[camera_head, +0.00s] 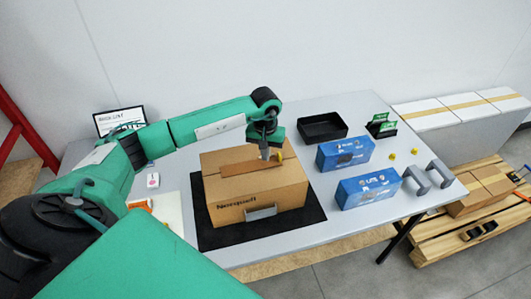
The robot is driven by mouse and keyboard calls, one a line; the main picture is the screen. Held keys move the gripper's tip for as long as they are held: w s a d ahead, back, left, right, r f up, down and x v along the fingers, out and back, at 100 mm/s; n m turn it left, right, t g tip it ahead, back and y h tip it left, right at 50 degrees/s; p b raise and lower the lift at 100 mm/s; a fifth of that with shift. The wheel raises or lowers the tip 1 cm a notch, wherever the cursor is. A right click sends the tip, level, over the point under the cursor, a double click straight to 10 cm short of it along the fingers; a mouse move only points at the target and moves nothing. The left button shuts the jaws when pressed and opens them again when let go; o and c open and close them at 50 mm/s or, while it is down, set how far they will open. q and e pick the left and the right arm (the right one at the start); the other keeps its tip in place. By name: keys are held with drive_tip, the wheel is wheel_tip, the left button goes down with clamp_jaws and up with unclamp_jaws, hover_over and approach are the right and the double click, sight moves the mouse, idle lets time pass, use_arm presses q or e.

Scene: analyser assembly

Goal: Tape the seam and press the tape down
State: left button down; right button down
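A closed brown cardboard box (265,192) sits on a black mat (220,238) on the table. A darker brown strip (238,169), which looks like tape, lies across the box top along the middle and runs to below my gripper. My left gripper (264,157) points down at the back right part of the box top, at or just above the strip. A small yellow item (279,156) shows beside its fingers; I cannot tell whether it is held. The fingers are too small to tell open from shut. My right gripper is out of view.
On the table (320,220) stand two blue boxes (345,152) (368,188), an empty black tray (322,127), small yellow pieces (391,154) and grey handle-like parts (416,181). A small screen (120,120) stands at the back left. The front right tabletop is clear.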

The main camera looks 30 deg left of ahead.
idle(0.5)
use_arm(q)
drive_tip(key=shift+f+b, duration=0.8)
idle(0.6)
idle(0.4)
drive_tip(key=shift+r+p, duration=1.2)
drive_tip(key=shift+r, duration=1.8)
